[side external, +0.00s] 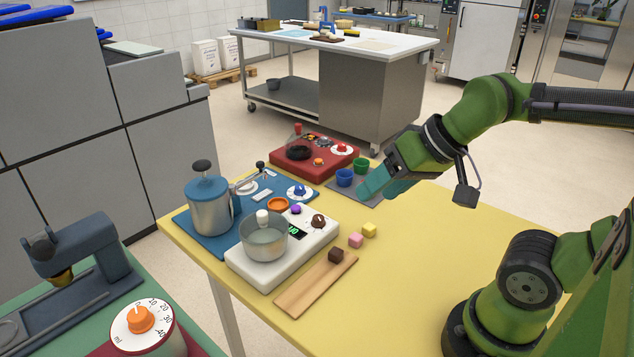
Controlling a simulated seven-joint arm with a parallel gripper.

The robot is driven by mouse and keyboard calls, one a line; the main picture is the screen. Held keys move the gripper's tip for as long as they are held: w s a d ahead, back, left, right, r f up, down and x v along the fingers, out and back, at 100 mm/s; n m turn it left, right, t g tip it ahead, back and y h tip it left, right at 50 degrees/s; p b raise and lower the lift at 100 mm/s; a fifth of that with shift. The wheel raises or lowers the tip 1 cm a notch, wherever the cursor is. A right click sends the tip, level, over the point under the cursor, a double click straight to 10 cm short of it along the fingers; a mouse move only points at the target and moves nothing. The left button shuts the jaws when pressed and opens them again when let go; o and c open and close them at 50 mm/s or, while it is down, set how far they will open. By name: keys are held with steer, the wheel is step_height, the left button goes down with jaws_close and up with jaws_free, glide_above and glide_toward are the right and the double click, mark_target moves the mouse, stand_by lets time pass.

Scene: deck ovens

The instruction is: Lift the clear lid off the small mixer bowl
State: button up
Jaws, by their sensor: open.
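A small grey metal bowl (264,244) stands on a white base unit with a green-lit display. A pale knob (262,216) stands up at its top. The clear lid (268,234) seems to lie across the bowl's mouth, but its edge is hard to make out. My gripper (377,187) has teal fingers and is open and empty. It is above the yellow table, up and to the right of the bowl and well apart from it, near two small cups.
A blue cup (344,177) and green cup (361,166) are near my gripper. A wooden board (310,288) with a brown cube lies in front right; pink and yellow cubes sit beside it. The table's right part is clear.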

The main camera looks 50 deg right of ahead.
steer(key=w+a+r+n+g+h, duration=0.1)
steer(key=w+a+n+g, duration=0.2)
steer(key=w, duration=0.6)
steer(key=w+a+r+n+g, duration=0.1)
steer(key=w+a+n+g, duration=0.15)
steer(key=w, duration=0.75)
glide_above(263, 212)
steer(key=shift+n+h, duration=0.35)
steer(key=shift+h, duration=0.05)
steer(key=f, duration=0.8)
steer(key=shift+s+d+f, duration=0.15)
steer(key=shift+s+f, duration=0.1)
steer(key=shift+s, duration=0.05)
steer(key=shift+w+a+f, duration=0.1)
steer(key=shift+w+f, duration=0.05)
steer(key=shift+f, duration=1.35)
steer(key=shift+w+a+f, duration=0.1)
steer(key=shift+f, duration=1.35)
steer(key=shift+c, duration=0.3)
jaws_close()
